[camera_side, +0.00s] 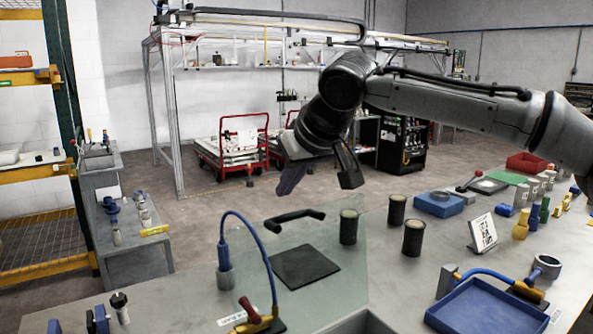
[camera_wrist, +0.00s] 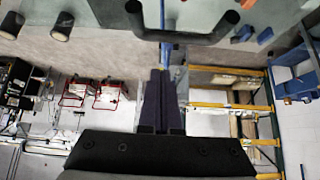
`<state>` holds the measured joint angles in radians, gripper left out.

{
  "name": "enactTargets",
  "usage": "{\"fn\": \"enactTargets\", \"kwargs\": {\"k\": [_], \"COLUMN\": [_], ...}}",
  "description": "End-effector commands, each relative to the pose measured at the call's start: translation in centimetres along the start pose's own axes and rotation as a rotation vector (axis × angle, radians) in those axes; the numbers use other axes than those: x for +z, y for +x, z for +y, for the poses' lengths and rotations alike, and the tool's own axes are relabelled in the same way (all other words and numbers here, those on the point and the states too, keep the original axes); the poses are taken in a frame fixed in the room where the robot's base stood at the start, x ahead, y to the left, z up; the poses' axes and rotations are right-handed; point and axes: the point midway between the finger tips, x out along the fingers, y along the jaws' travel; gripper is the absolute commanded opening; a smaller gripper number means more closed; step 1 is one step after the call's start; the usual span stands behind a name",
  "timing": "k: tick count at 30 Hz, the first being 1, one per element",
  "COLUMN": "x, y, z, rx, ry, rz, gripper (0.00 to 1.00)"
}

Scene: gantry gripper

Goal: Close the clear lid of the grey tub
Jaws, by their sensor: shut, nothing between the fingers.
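The grey tub (camera_side: 362,322) is at the bottom edge of the side view, mostly cut off. Its clear lid (camera_side: 345,268) stands raised as a see-through panel, with other things showing through it. A black bar handle (camera_side: 296,216) is on the lid near its top edge. The handle also shows at the top of the wrist view (camera_wrist: 188,38). My gripper (camera_side: 282,190) is above the handle in the side view, its purplish fingers pointing down. In the wrist view the shut, empty fingers (camera_wrist: 160,72) point toward the handle, with a gap between.
A blue hose (camera_side: 262,248) arches at the lid's left. Black cylinders (camera_side: 349,226) stand around the lid's right side. A black square pad (camera_side: 304,267) shows through the lid. A blue tray (camera_side: 485,308) and a white sign stand (camera_side: 482,233) are to the right.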

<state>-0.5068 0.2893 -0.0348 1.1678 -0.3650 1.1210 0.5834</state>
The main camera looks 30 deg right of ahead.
Motion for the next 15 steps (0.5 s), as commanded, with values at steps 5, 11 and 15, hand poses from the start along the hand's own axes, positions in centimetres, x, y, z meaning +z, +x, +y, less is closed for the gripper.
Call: {"fn": "enactTargets", "kwargs": {"k": [5,11,15], "x": [0.1,2.0,2.8], "y": [3.6,1.9,1.3], "z": [0.1,0.0,0.0], "rx": [0.002,-0.001,-0.001], "ry": [0.001,0.0,0.0], "rz": [-0.003,0.001,0.001], "gripper": [0.0,0.0,0.0]}}
